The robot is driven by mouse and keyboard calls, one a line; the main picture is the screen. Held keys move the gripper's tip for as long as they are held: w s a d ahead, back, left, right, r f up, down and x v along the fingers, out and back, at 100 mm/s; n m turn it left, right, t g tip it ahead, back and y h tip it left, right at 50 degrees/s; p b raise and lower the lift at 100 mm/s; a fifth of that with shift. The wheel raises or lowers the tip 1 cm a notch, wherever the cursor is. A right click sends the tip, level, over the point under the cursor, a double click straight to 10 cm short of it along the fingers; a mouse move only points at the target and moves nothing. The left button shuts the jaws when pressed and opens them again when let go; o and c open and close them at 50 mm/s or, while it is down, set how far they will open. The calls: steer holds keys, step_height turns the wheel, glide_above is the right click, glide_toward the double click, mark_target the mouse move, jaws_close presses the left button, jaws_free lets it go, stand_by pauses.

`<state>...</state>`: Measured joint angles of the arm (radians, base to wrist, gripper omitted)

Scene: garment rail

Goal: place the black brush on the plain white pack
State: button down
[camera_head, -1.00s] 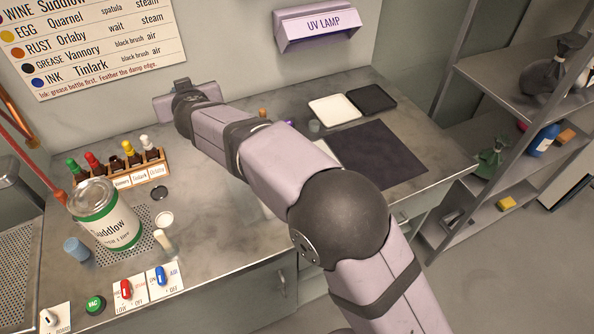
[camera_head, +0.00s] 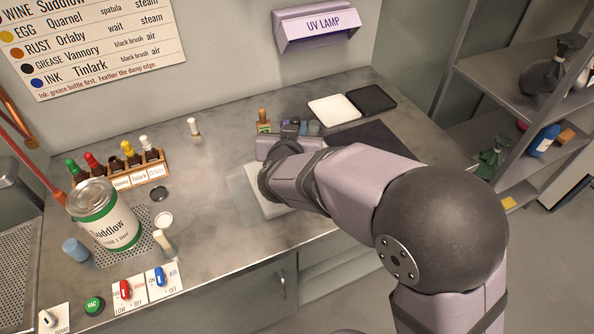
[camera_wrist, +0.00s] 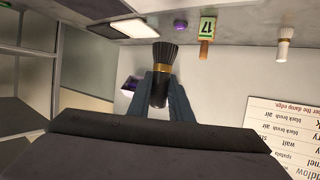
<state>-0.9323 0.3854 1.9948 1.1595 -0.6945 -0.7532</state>
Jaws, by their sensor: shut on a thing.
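The black brush (camera_wrist: 165,55), with dark bristles and a gold band, is between the fingers of my gripper (camera_wrist: 161,84) in the wrist view. The gripper is shut on it, with the bristles pointing out past the fingertips. In the head view my gripper (camera_head: 292,127) is over the back middle of the worktop, and I cannot make out the brush clearly there. A plain white flat thing (camera_head: 262,196), which looks like the white pack, lies on the worktop below my wrist, partly hidden by the arm.
A white tray (camera_head: 333,110), a black tray (camera_head: 371,99) and a dark mat (camera_head: 385,141) lie at the back right. A wooden-handled item with a green tag (camera_head: 264,122) and a white-topped item (camera_head: 194,127) stand behind. A bottle rack (camera_head: 137,174) and a can (camera_head: 105,216) are at left.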

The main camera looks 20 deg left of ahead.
steer(key=shift+w+d+r, duration=0.1)
steer(key=shift+d+r, duration=0.05)
steer(key=shift+r, duration=0.05)
steer(key=shift+f+b, duration=0.35)
steer(key=shift+f, duration=4.65)
steer(key=shift+f, duration=0.1)
steer(key=c, duration=1.6)
jaws_free()
steer(key=shift+f, duration=0.1)
steer(key=shift+r, duration=0.25)
steer(key=b+v, duration=0.1)
steer(key=v, duration=1.1)
